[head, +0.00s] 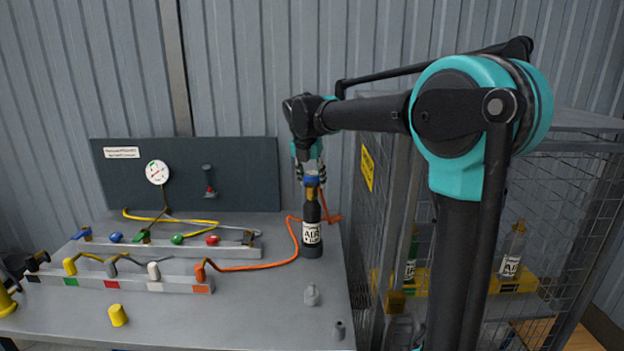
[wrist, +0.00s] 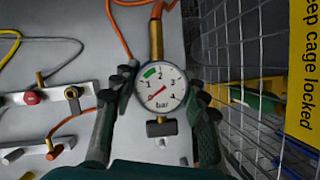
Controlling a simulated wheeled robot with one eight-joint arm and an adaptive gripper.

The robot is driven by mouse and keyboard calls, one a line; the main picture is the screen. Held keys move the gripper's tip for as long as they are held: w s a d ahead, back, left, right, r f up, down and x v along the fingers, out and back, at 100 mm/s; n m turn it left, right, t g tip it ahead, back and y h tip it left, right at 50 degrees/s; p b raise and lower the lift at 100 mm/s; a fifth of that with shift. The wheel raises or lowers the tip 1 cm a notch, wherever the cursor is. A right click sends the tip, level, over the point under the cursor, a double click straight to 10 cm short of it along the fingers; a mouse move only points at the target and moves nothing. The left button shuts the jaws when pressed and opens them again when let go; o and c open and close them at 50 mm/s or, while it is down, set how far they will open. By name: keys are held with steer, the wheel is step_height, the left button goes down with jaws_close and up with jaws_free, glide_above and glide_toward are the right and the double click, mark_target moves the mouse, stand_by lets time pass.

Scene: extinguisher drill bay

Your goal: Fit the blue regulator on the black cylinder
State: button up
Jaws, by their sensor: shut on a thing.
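The black cylinder (head: 312,238) stands upright on the bench with a white label. The blue regulator (head: 312,181) is at its top, in line with the neck; whether it is seated or just above cannot be told. My gripper (head: 309,168) is above the cylinder, pointing down, shut on the regulator. In the wrist view my gripper's fingers (wrist: 160,108) stand on both sides of the regulator's round bar gauge (wrist: 159,90). A brass stem with an orange hose extends beyond the gauge, and a dark T-shaped piece is on the near side. The cylinder is hidden there.
A wire cage (head: 370,200) with bottles inside stands close on the right. Two rails with coloured knobs and hose ends lie left, before a dark panel (head: 255,175) with a gauge. The orange hose (head: 250,268) crosses the bench. A yellow plug (head: 118,315) and small grey pieces lie in front.

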steer(key=o, duration=1.3)
steer(key=shift+c, duration=0.2)
